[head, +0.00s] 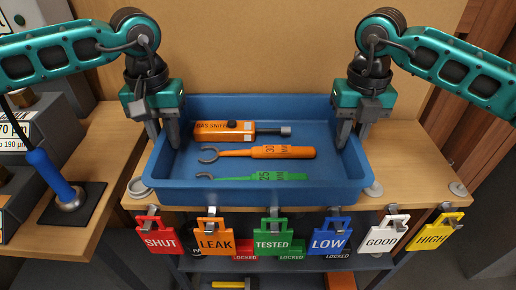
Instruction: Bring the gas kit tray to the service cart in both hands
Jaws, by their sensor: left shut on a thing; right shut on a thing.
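The blue gas kit tray (262,196) sits on a wooden-topped stand in the middle of the head view. In it lie an orange gas sniffer (240,131), an orange-handled wrench (270,152) and a green wrench (265,176). My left gripper (172,135) points down and is shut on the tray's left wall. My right gripper (345,132) points down and is shut on the tray's right wall. The fingers partly hide both side walls. I cannot tell which piece of furniture is the service cart.
Coloured tags, including SHUT (159,238), LEAK (213,240), TESTED (272,240) and HIGH (433,234), hang along the stand's front edge. A lower shelf (300,264) shows below. A wooden bench (90,165) with a blue-handled tool (55,180) stands at left. A tan panel (270,45) rises behind.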

